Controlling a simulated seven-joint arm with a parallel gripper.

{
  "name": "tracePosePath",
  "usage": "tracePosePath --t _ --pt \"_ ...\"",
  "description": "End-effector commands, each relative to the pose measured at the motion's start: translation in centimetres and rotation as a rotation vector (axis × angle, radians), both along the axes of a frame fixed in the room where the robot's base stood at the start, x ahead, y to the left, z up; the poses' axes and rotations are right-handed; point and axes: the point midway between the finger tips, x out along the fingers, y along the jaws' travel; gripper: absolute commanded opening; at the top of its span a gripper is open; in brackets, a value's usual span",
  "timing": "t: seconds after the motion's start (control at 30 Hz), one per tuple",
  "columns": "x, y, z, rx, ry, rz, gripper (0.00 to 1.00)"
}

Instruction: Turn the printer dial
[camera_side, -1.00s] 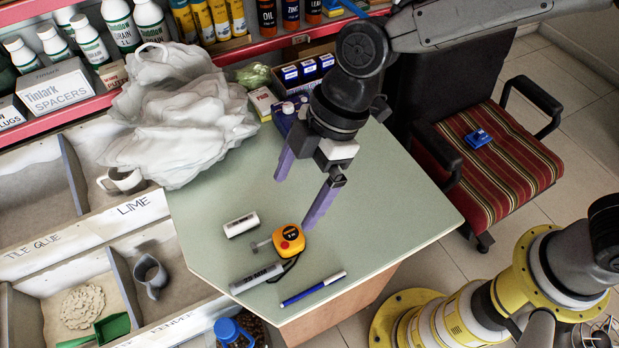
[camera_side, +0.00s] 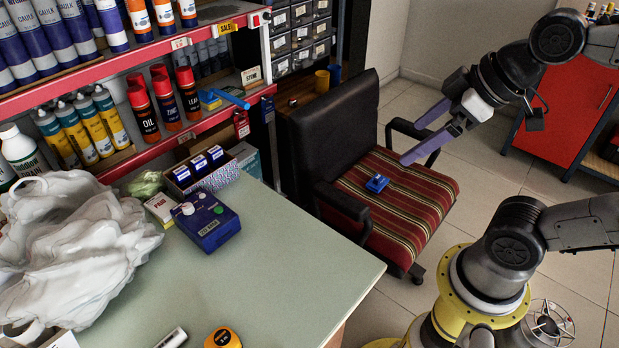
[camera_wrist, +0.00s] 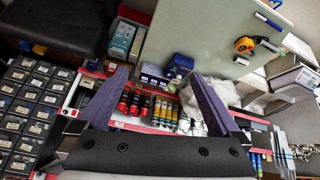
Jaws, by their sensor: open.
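A dark blue box-shaped device (camera_side: 209,222), which looks like the printer, sits on the back of the green table. A pale round dial (camera_side: 188,208) is on its top left, with smaller coloured spots beside it. In the wrist view the blue device (camera_wrist: 181,63) is small, at the table's edge beyond my fingers; its dial is too small to make out clearly. My gripper (camera_side: 396,145) is open and empty, with two purple fingers. It hangs in the air above the chair, right of the table and apart from the device. Both fingers show in the wrist view (camera_wrist: 158,73).
A box of blue cartons (camera_side: 203,172) stands right behind the device. White plastic bags (camera_side: 75,245) lie to its left. A striped chair (camera_side: 425,190) bears a small blue object (camera_side: 376,183). A yellow tape measure (camera_side: 222,339) is at the front. The table's right half is clear.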

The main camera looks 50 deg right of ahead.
Motion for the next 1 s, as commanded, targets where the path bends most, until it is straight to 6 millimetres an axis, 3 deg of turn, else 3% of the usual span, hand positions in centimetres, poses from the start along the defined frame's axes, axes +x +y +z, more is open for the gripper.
tracePosePath --t 0.1,0.2,0.4,0.6,0.77,1.0 --pt "-2.1 -0.9 -2.3 0.035 0.056 -0.131 1.0" --pt "-2.6 -1.2 -3.1 0.062 0.086 -0.207 1.0" --pt "-2.6 -1.2 -3.1 0.094 0.09 -0.263 0.66" --pt "-2.4 -1.0 -2.8 0.066 0.078 -0.202 0.65" --pt "1.1 -0.3 2.0 0.038 -0.027 -0.083 0.65" --pt "8.9 1.4 7.0 0.005 -0.077 0.076 0.65"
